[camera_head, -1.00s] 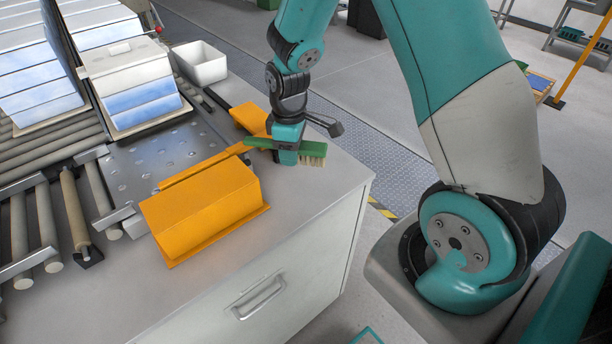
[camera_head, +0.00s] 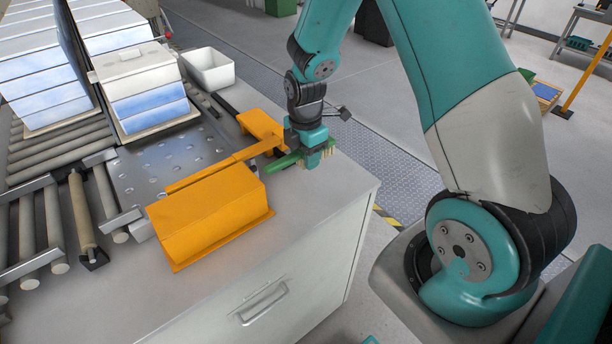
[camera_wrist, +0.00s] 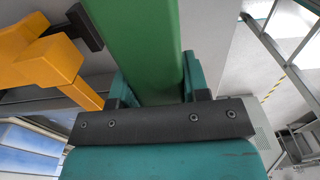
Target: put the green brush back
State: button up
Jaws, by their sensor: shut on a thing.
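The green brush (camera_head: 287,161) is held in my gripper (camera_head: 312,158) above the right part of the grey cabinet top, with its pale bristles showing at the right end. In the wrist view the green brush (camera_wrist: 148,45) runs up between the fingers of my gripper (camera_wrist: 155,92), which are shut on it. An orange holder (camera_head: 205,208) with a long arm and a smaller block (camera_head: 262,126) stands on the cabinet top, just left of the brush. The block also shows at the left of the wrist view (camera_wrist: 45,62). I cannot tell whether the brush touches the orange piece.
A white open bin (camera_head: 208,70) stands at the back of the cabinet top (camera_head: 300,212). A perforated metal plate (camera_head: 165,160) and a roller conveyor with stacked white and blue boxes (camera_head: 140,85) are at left. The front right of the top is clear.

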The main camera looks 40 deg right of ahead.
aim_at(305, 187)
notch_tip(305, 187, down, 8)
jog(key=shift+f+p, duration=0.1)
jog(key=shift+p, duration=0.45)
jog(key=o, duration=1)
